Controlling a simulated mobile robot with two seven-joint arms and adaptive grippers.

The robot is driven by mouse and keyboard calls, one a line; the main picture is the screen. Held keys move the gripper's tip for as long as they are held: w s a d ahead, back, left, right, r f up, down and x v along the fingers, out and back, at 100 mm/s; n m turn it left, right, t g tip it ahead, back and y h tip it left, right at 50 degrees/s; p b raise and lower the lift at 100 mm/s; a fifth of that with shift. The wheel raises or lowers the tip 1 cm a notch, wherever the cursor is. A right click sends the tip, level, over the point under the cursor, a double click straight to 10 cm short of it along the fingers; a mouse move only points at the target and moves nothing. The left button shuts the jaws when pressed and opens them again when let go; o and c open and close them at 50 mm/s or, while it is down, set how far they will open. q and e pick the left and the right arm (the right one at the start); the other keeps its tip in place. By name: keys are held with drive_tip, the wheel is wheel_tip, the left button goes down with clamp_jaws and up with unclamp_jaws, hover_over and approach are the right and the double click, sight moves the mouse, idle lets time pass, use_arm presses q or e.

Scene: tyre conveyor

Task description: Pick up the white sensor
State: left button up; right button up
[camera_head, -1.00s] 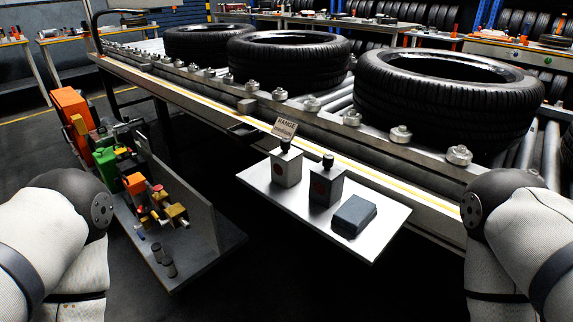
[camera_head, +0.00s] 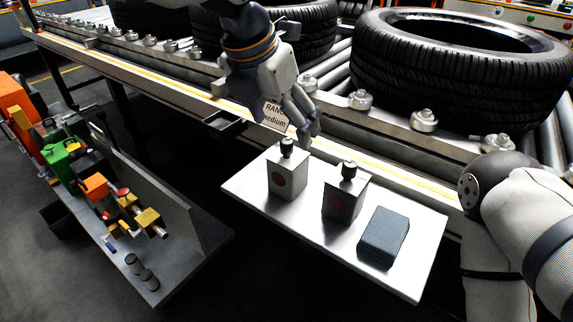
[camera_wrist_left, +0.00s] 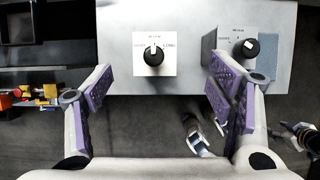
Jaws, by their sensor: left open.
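The white sensor (camera_head: 287,182) is a pale box with a black knob on top and a red dot on its side. It stands upright on the left part of a small metal shelf (camera_head: 407,283). In the left wrist view the white sensor (camera_wrist_left: 140,65) shows from above, ahead of and between the spread fingers. My left gripper (camera_head: 300,125) is open and empty, above and just behind the white sensor in the head view. Its purple finger pads show in the left wrist view (camera_wrist_left: 163,92).
A grey sensor (camera_head: 341,204) with a black knob and a dark blue-grey block (camera_head: 384,238) stand to the right on the shelf. The conveyor with tyres (camera_head: 455,65) runs behind. A cluttered side shelf (camera_head: 165,262) is at left.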

sight(286, 152)
use_arm(q)
drive_tip(key=x, duration=0.3)
drive_tip(key=a+x, duration=0.1)
drive_tip(key=x, duration=0.5)
drive_tip(key=shift+s+a+f+b, duration=0.1)
drive_tip(key=shift+s+f+b, duration=0.2)
drive_tip(key=shift+f, duration=0.25)
drive_tip(key=shift+w+f, duration=0.25)
drive_tip(key=shift+r, duration=0.1)
drive_tip(key=c, duration=1.5)
